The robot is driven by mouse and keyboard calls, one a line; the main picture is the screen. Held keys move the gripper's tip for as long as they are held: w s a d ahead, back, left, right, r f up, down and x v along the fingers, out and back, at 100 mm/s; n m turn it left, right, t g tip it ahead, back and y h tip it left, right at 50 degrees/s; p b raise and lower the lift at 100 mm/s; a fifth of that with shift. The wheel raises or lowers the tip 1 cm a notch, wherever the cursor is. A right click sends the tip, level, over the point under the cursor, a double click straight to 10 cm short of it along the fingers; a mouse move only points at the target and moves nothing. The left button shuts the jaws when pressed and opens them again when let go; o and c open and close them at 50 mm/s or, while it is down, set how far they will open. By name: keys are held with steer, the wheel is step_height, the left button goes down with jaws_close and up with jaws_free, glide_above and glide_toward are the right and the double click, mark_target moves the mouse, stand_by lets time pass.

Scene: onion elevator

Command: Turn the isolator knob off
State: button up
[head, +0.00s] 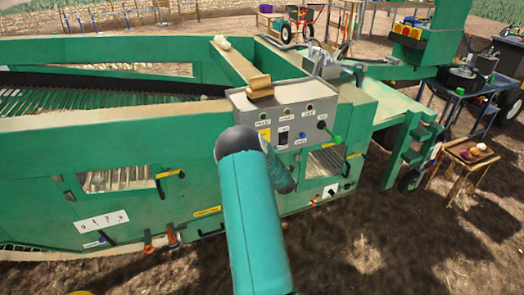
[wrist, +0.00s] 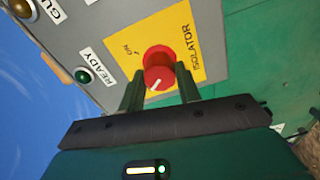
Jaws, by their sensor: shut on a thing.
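The red isolator knob (wrist: 158,57) sits on a yellow plate (wrist: 190,25) marked ISOLATOR, with an ON mark at its upper left in the wrist view. A white line on the knob points to the lower left, towards the gripper. My gripper (wrist: 159,76) is shut on the knob, one dark green finger on each side. In the head view the yellow plate (head: 265,133) shows on the left of the grey control box (head: 240,103). My arm hides the knob and gripper there. An OFF mark is not visible.
A green READY light (wrist: 83,76) is beside the plate in the wrist view. The control box also carries several lights, a black switch (head: 283,136) and a green-tipped lever (head: 329,132). The green machine body surrounds it. Open soil lies in front.

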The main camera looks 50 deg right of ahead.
steer(key=shift+n, duration=0.9)
steer(key=o, duration=1)
steer(key=shift+c, duration=0.2)
steer(key=shift+s, duration=0.1)
steer(key=v, duration=1.3)
steer(key=shift+s+a, duration=0.2)
steer(key=shift+s, duration=0.05)
